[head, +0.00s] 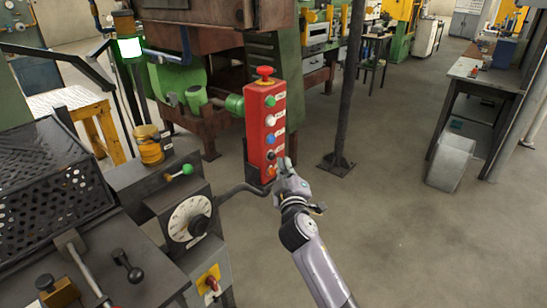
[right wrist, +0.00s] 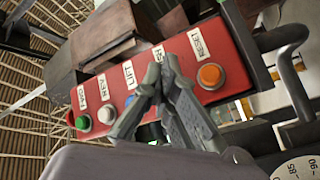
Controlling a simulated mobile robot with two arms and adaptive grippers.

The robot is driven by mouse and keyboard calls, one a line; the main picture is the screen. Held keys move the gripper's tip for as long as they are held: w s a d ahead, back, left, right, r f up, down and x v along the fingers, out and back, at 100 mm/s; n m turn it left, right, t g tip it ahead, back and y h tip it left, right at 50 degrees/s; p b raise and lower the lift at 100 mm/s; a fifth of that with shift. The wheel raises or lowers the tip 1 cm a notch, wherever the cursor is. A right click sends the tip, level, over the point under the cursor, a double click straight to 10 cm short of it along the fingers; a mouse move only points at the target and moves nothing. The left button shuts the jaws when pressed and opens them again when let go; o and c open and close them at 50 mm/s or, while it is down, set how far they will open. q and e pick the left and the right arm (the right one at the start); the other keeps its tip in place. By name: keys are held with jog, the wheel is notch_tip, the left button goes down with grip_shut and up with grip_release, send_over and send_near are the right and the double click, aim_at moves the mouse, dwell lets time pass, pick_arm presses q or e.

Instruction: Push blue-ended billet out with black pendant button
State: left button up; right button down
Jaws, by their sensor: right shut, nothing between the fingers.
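The red pendant box (head: 265,120) stands upright in the middle of the head view. A red mushroom button (head: 264,71) tops it, with green, white, blue, black (head: 270,154) and orange buttons down its face. My right gripper (head: 285,164) is shut and empty, its tips at the lower part of the box. In the right wrist view the shut fingers (right wrist: 163,75) lie before the box between the blue button (right wrist: 130,100) and orange button (right wrist: 211,76), covering the black one. I cannot tell whether they touch it. No blue-ended billet is visible. My left gripper is not in view.
A console with a dial (head: 190,218) and levers stands at the lower left, beside a black perforated cover (head: 50,175). A dark post (head: 345,90) rises behind the pendant. A workbench (head: 480,85) is at the right. The floor between is open.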

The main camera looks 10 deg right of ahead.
jog(key=shift+w+a, duration=0.1)
jog(key=shift+w, duration=0.05)
jog(key=shift+w+a, duration=0.15)
jog(key=shift+w, duration=0.05)
jog(key=shift+w+a+b, duration=0.3)
jog(key=shift+w+b, duration=0.05)
jog(key=shift+b, duration=0.3)
dwell(0.6)
dwell(0.3)
jog(key=shift+s+d+p, duration=0.5)
jog(key=shift+s+d, duration=0.05)
jog(key=shift+s, duration=0.2)
jog(key=s+d+p, duration=0.1)
jog(key=s, duration=0.1)
jog(key=s+d+p, duration=0.1)
jog(key=s+d, duration=0.1)
